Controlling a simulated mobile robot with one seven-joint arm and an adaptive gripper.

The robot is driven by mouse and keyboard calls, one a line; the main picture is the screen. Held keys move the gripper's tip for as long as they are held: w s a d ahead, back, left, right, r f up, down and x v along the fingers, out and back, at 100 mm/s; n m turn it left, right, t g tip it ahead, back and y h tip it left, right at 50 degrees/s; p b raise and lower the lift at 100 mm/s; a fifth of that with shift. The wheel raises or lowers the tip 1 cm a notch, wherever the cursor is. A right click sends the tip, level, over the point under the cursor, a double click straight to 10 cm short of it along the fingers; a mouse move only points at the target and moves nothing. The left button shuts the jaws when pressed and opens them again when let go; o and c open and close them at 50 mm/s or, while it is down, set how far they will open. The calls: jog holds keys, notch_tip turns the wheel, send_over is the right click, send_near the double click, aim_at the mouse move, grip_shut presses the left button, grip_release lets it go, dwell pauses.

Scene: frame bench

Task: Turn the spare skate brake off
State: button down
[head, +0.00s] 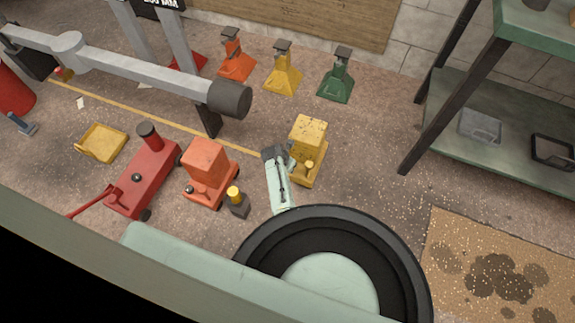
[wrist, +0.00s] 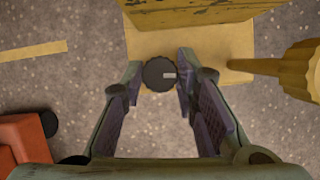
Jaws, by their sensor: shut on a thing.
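A yellow skate (head: 311,136) stands on the floor near the middle of the head view, and its yellow body fills the top of the wrist view (wrist: 200,42). A round dark knob (wrist: 156,73) with a pale mark pointing right sits at its near left edge. I take this knob to be the brake. My gripper (wrist: 160,86) is shut on the knob, one finger at each side. In the head view my gripper (head: 276,153) is at the skate's left side and hides the knob.
An orange skate (head: 207,165) and a red jack (head: 147,178) stand to the left. A small dark block with a yellow cap (head: 234,194) stands close by my arm. Orange, yellow and green stands (head: 336,80) are behind. Open floor lies right of the yellow skate, before a shelf (head: 490,150).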

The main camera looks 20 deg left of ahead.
jog(key=m, duration=0.2)
jog(key=m+h+b, duration=0.1)
jog(key=m, duration=0.1)
jog(key=shift+w+a+h, duration=0.1)
jog(key=shift+h, duration=0.2)
jog(key=m+g+h+b, duration=0.1)
jog(key=m+b, duration=0.1)
jog(key=m, duration=0.1)
jog(key=shift+a+f+m, duration=0.1)
jog(key=shift+m, duration=0.3)
jog(key=m+b, duration=0.1)
jog(key=m, duration=0.1)
jog(key=m+g+h+b, duration=0.1)
jog(key=m, duration=0.1)
jog(key=shift+w+g+b, duration=0.15)
jog(key=shift+g+b, duration=0.15)
jog(key=shift+b, duration=0.1)
jog(key=shift+m+g+b, duration=0.7)
jog(key=shift+m+b, duration=0.25)
jog(key=shift+m, duration=0.75)
jog(key=c, duration=1.2)
grip_release()
jog(key=shift+c, duration=0.2)
